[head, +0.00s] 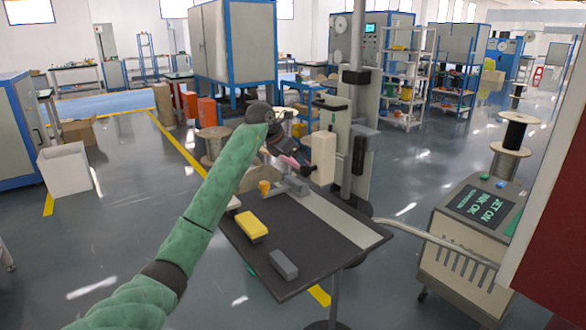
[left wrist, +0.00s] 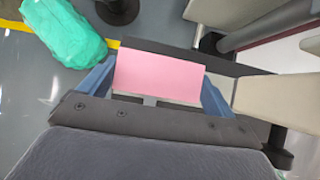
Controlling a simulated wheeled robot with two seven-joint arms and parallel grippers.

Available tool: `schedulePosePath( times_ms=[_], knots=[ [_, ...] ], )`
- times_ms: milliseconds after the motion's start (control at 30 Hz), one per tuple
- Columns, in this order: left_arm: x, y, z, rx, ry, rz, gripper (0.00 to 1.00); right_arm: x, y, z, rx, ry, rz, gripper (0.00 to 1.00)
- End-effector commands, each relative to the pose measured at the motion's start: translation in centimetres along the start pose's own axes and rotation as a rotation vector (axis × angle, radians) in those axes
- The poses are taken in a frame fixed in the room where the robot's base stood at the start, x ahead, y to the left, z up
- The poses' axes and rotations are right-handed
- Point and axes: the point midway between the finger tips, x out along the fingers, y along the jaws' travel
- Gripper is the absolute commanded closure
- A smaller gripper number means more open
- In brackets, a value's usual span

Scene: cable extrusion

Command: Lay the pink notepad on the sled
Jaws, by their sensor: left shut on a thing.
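The pink notepad (left wrist: 158,77) is between the blue fingers of my left gripper (left wrist: 158,90) in the left wrist view, its flat face toward the camera. In the head view my left gripper (head: 284,154) is at the far end of the dark table, and a small part of the notepad (head: 291,161) shows pink beside it. A grey metal piece (head: 292,186), which looks like the sled, lies at the far end of the pale rail on the table, just below the gripper. The notepad appears above it, apart from it. My right gripper is out of view.
The dark table (head: 318,258) bears a yellow block (head: 251,225), a grey block (head: 284,265) and an orange cup (head: 264,187). A cream printer head (head: 323,158) on a column stands close right of the gripper. The printer cabinet (head: 468,240) stands further right.

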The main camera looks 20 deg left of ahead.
Motion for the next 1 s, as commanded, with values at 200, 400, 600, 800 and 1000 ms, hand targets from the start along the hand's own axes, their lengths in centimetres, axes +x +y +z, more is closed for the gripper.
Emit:
schedulePosePath(
  times_ms=[200,400,600,800,1000],
  knots=[
    [2.3,-0.1,-1.6,-0.001,0.002,-0.003,0.32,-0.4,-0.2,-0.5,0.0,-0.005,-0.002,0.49],
    [2.7,0.0,-2.0,0.0,0.0,-0.001,0.32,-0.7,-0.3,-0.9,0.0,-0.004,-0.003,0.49],
    [2.9,0.0,-2.1,0.001,0.001,0.0,0.32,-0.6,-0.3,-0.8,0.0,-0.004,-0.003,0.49],
    [3.3,0.0,-2.4,0.001,0.001,0.0,0.32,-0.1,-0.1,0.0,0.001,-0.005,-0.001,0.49],
    [3.6,0.0,-2.7,0.001,0.001,-0.001,0.32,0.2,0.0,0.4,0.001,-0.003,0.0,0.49]
  ],
)
